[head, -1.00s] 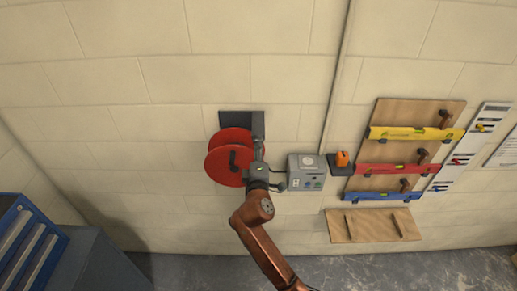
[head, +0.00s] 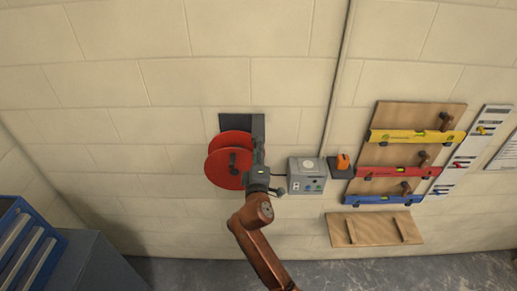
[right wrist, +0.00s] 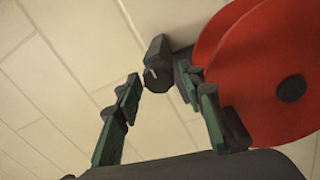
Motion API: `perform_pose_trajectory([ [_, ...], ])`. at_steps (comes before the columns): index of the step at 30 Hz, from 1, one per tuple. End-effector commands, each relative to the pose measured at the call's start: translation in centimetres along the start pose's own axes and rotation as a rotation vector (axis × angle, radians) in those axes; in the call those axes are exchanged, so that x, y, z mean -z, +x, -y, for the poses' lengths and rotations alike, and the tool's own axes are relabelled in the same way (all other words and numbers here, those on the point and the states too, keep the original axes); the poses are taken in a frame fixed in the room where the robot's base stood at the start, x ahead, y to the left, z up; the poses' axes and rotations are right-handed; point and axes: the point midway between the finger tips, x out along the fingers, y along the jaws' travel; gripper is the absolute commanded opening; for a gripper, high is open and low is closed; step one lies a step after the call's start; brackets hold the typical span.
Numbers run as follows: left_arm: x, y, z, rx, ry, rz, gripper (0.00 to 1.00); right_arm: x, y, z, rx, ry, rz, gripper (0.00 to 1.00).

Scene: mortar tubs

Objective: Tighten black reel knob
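The red reel (head: 216,168) is mounted on the wall on a dark bracket (head: 236,122), left of centre in the head view. It also shows at the right of the right wrist view (right wrist: 245,75). A black knob (right wrist: 157,68) sits beside the reel, with a small light mark on it. My right gripper (head: 259,150) is at the reel's right side. In the right wrist view its two fingers (right wrist: 164,82) are apart, with the knob between and just past the tips. I cannot tell whether either finger touches it. My left gripper is not in view.
A grey control box (head: 306,175) is on the wall close right of my right wrist, with an orange tool (head: 343,161) beyond it. A board with coloured levels (head: 415,136) hangs farther right. A blue cabinet (head: 70,265) stands lower left.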

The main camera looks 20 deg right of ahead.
Motion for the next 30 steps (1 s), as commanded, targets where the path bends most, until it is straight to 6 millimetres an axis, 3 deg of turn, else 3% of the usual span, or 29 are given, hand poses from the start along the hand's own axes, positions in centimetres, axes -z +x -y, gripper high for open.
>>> perform_pose_trajectory([
  [12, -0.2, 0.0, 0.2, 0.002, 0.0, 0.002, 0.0, 0.0, -0.4, -0.1, -0.002, 0.0, -0.001, 0.44],
  [24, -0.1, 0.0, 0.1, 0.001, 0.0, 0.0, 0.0, 0.0, -6.3, 0.0, 0.0, 0.001, -0.001, 0.44],
  [30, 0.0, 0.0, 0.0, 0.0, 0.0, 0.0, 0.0, 0.0, -7.5, 0.0, -0.001, 0.0, 0.001, 0.44],
])
